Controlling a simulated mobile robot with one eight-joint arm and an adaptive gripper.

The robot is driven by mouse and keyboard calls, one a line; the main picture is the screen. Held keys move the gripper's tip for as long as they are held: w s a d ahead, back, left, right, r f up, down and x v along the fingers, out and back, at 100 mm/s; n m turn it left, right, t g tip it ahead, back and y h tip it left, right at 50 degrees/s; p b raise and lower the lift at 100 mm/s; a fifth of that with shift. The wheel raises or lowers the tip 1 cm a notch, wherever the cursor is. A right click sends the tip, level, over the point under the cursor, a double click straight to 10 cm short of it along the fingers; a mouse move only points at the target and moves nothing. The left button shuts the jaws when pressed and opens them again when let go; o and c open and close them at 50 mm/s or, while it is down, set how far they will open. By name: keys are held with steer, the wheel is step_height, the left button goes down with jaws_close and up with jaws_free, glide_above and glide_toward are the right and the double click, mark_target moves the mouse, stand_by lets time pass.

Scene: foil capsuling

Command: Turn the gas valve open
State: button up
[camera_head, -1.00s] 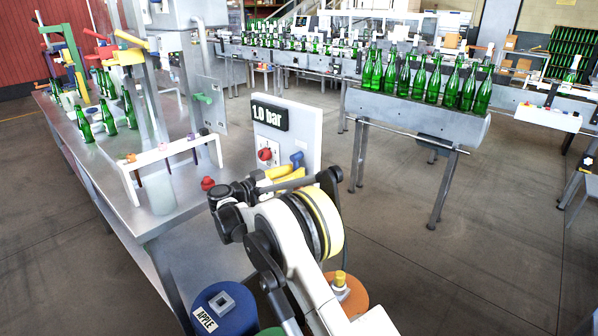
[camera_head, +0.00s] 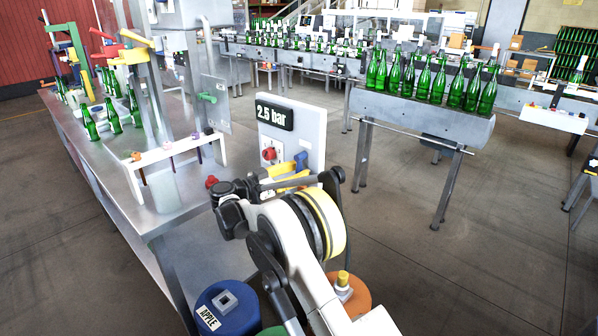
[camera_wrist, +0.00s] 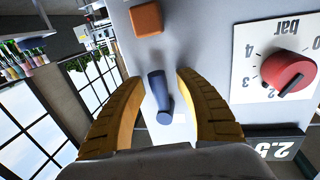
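The blue lever (camera_head: 301,161) sits on the white panel (camera_head: 313,131); I take it to be the gas valve. In the wrist view the blue lever (camera_wrist: 159,94) lies between the two yellow fingers of my gripper (camera_wrist: 156,84). Gaps show on both sides of it, so the fingers are open and not closed on it. In the head view my gripper (camera_head: 287,180) is in front of the panel's lower part, partly hidden by my arm. The lever's shaft and mounting are not clearly visible.
A red knob (camera_wrist: 288,72) with a bar scale is beside the lever, and a display (camera_head: 275,113) reads 2.5 bar. An orange block (camera_wrist: 147,19) is also on the panel. A steel table (camera_head: 180,207) stands left; blue and orange cylinders (camera_head: 228,312) are below my arm.

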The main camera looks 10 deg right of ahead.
steer(key=v, duration=1.2)
steer(key=shift+d+r, duration=0.1)
steer(key=shift+r, duration=0.05)
steer(key=s+d+r+n+g+y, duration=0.1)
steer(key=s+d+r+n+y, duration=0.3)
steer(key=s+d, duration=0.35)
steer(key=s+d+r+n+g+y, duration=0.1)
steer(key=s+d+r+n+y, duration=0.3)
steer(key=s+d, duration=0.3)
steer(key=s+f+n+y, duration=0.2)
steer(key=s+f+y, duration=0.1)
steer(key=s, duration=1)
steer(key=s+a+f+n+t+y, duration=0.1)
steer(key=s+f+n+y, duration=0.2)
steer(key=s, duration=1)
steer(key=shift+a+f+t+y, duration=0.15)
steer(key=shift+f+t+y, duration=0.2)
steer(key=shift+y, duration=0.85)
